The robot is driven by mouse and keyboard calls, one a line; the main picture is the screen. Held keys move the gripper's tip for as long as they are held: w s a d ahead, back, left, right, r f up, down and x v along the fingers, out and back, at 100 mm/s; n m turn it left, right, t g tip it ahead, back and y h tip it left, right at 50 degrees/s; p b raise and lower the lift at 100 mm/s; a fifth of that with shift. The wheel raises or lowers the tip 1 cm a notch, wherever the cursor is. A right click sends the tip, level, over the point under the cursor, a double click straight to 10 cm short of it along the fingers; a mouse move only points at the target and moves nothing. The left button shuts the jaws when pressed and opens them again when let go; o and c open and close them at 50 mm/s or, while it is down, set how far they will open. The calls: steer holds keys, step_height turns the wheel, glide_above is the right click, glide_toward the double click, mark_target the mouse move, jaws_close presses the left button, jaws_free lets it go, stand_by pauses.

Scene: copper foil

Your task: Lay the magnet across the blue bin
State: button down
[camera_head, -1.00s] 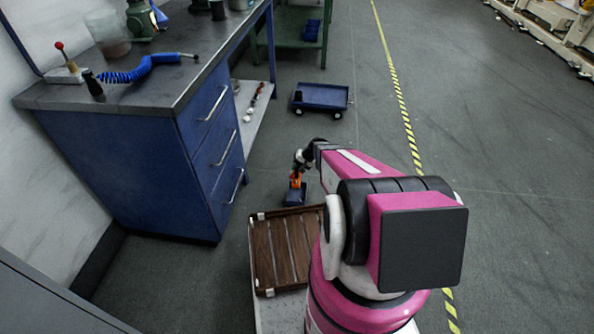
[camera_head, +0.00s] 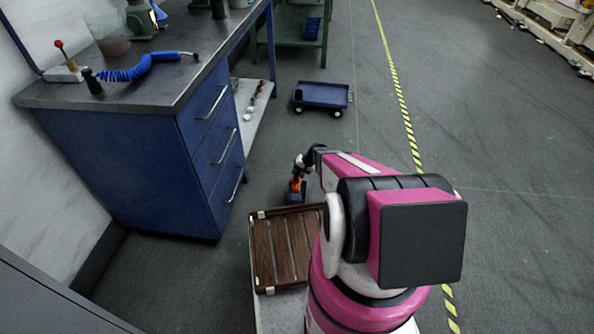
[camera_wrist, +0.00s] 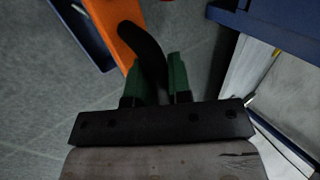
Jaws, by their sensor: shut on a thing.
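My gripper (camera_wrist: 160,76) has green fingers shut on the black curved handle of the magnet. The magnet (camera_wrist: 118,35) is an orange bar that runs toward the top left of the wrist view. In the head view the orange magnet (camera_head: 297,185) hangs below my gripper at the end of my outstretched arm. The small dark blue bin (camera_head: 299,197) is on the floor just beneath it. The bin's rim (camera_wrist: 88,38) shows at the upper left in the wrist view, beside the orange bar. I cannot tell whether magnet and bin touch.
A blue drawer cabinet with a grey benchtop (camera_head: 130,92) stands on the left, close to my gripper. A slatted brown wooden tray (camera_head: 283,248) lies nearer to me. A blue cart (camera_head: 321,95) stands beyond. The floor to the right is clear, with a yellow-black stripe.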

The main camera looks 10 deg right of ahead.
steer(key=shift+f, duration=3.5)
steer(key=c, duration=0.6)
jaws_free()
steer(key=shift+o, duration=0.2)
steer(key=shift+r, duration=0.1)
steer(key=shift+r, duration=3.4)
